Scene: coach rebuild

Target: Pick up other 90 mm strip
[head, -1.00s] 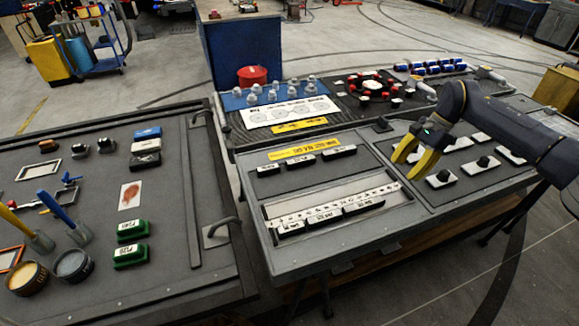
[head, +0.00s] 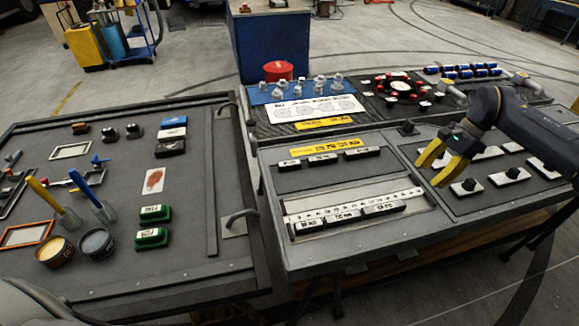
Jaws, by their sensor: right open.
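Short white-topped strips with dark sides and printed labels lie in two rows on the grey panel in the head view. The upper row has a left strip (head: 289,165), a middle strip (head: 322,159) and a right strip (head: 362,152). The lower row, along the ruler (head: 355,200), has a left strip (head: 309,227), a middle strip (head: 342,217) and a right strip (head: 384,208). Their labels are too small to tell which is 90 mm. My right gripper (head: 432,173) is open and empty, with yellow fingers, right of both rows. My left gripper is out of view.
White plates with black knobs (head: 465,187) lie just right of my right gripper. A yellow label (head: 324,146) lies behind the upper row. Grey bolts (head: 320,82) and red-capped parts (head: 401,87) stand farther back. The left bench (head: 110,280) holds green blocks (head: 151,238) and tins.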

